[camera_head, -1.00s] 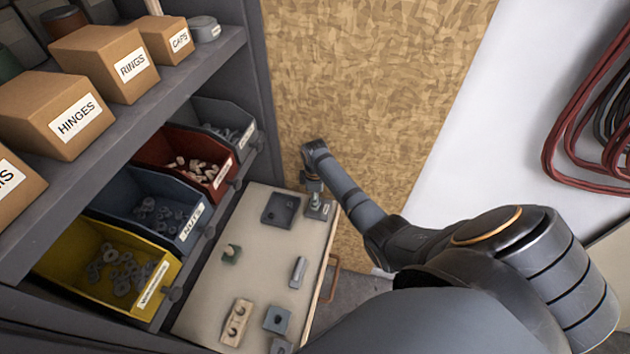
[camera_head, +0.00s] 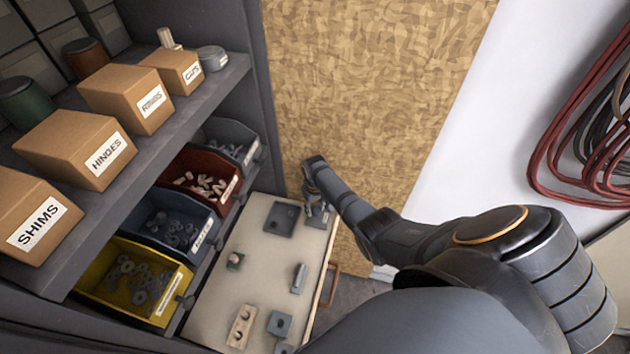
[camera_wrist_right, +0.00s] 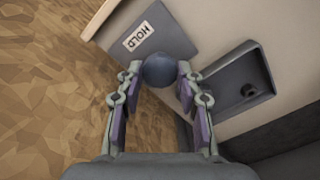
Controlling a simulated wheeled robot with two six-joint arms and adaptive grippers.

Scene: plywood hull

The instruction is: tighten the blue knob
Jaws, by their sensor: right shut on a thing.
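The blue knob (camera_wrist_right: 160,70) is a dark blue ball in the right wrist view. It stands at the edge of a grey plate with a label reading HOLD (camera_wrist_right: 150,35). My right gripper (camera_wrist_right: 159,78) has its two fingers on either side of the knob and is shut on it. In the head view my right gripper (camera_head: 316,192) reaches down to the plate (camera_head: 324,218) at the far end of the pale board (camera_head: 262,262). The knob is hidden there by my gripper. My left gripper is not in view.
A dark tray (camera_head: 282,219) lies beside the plate; the wrist view shows a small dark round part in it. Small parts lie nearer on the board. Bins of hardware, such as a yellow bin (camera_head: 108,298), and shelved boxes stand left. A plywood wall (camera_head: 370,90) rises behind.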

